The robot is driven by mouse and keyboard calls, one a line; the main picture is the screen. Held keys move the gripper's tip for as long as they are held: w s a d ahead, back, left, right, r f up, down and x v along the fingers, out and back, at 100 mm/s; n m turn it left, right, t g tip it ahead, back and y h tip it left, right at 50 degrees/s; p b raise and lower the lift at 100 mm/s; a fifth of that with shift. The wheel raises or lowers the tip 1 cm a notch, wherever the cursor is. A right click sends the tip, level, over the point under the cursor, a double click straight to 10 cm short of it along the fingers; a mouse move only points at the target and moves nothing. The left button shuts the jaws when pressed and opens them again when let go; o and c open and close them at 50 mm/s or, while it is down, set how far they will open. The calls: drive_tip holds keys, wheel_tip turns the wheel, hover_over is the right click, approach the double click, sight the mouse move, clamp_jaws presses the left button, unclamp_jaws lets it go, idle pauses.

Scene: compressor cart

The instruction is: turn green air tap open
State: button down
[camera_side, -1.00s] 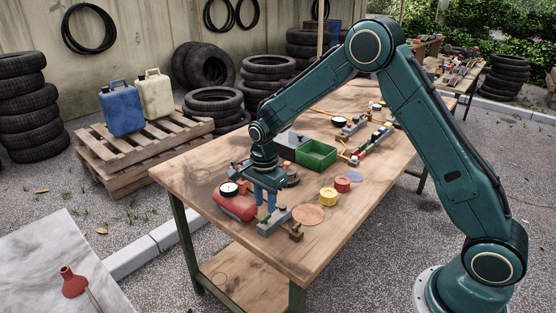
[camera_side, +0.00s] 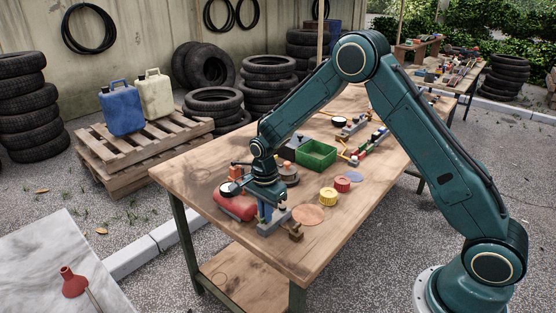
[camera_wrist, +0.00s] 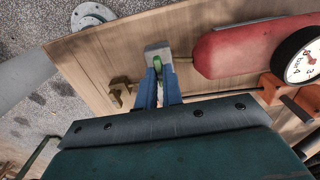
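The green air tap (camera_wrist: 159,68) shows in the wrist view as a small green piece at the grey block (camera_wrist: 157,50). My gripper (camera_wrist: 160,72) has its two blue fingers pointing at that block, one on each side of the green tap. I cannot tell whether the fingers press on it. In the side view my gripper (camera_side: 267,216) is low over the near end of the table, beside the red air tank (camera_side: 236,207). The tap is hidden there by the fingers.
A pressure gauge (camera_wrist: 301,57) sits close to the right on the red tank, by an orange part (camera_wrist: 272,88). A small brass fitting (camera_side: 296,232) is by the block. Yellow (camera_side: 328,195) and red (camera_side: 342,184) caps and a green bin (camera_side: 317,155) stand farther back on the table (camera_side: 255,255).

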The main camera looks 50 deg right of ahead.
drive_tip(key=shift+n, duration=0.4)
drive_tip(key=n, duration=0.7)
drive_tip(key=shift+n, duration=0.4)
drive_tip(key=n, duration=0.4)
drive_tip(key=shift+n, duration=1.9)
drive_tip(key=c, duration=1.5)
unclamp_jaws()
drive_tip(key=shift+c, duration=0.2)
drive_tip(key=shift+r, duration=0.1)
